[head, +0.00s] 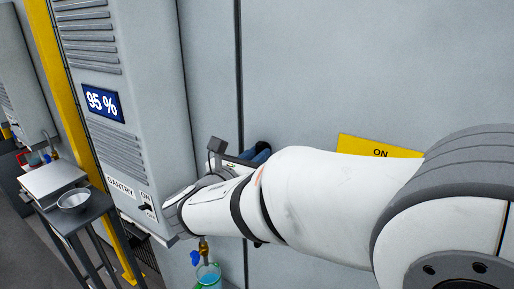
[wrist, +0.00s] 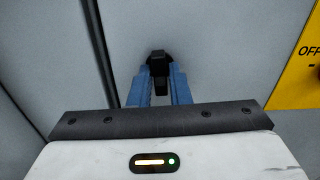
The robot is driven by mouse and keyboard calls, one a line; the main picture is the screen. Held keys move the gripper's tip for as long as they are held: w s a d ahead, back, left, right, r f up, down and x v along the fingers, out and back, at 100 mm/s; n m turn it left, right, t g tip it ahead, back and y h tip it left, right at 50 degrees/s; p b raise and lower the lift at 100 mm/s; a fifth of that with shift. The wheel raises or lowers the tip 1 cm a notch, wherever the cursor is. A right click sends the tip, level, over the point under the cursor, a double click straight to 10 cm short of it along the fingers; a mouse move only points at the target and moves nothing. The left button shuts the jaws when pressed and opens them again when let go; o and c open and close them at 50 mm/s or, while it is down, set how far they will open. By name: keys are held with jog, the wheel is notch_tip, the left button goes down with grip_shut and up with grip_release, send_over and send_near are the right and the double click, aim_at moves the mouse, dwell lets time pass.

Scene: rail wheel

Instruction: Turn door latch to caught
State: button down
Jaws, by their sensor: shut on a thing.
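The door latch (wrist: 157,58) is a small black piece on the grey panel, in the middle of the wrist view. My gripper (wrist: 159,78) is shut on it, with one blue finger on each side. Its lower part shows as a dark strip between the fingers. In the head view my gripper (head: 260,155) shows only as a bit of blue behind my white arm, close to the grey panel. The latch is hidden there. I cannot tell from these views how the latch stands against its catch.
A yellow plate (head: 370,147) marked ON is on the panel at right; a yellow plate marked OFF (wrist: 300,70) shows in the wrist view. At left stand a cabinet (head: 130,100) reading 95 %, a gantry switch (head: 146,207) and a table with a metal bowl (head: 74,201). A flask (head: 207,272) is below my arm.

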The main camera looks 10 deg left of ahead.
jog(key=shift+r+n+p, duration=0.2)
jog(key=shift+n+p, duration=1.5)
jog(key=shift+p, duration=1.05)
jog(key=shift+f+n, duration=0.15)
jog(key=shift+n, duration=0.15)
jog(key=shift+p, duration=0.65)
jog(key=n+p, duration=0.2)
jog(key=p, duration=0.1)
jog(key=shift+r, duration=0.2)
jog(key=n, duration=0.2)
jog(key=shift+f+n, duration=0.15)
jog(key=shift+n, duration=0.15)
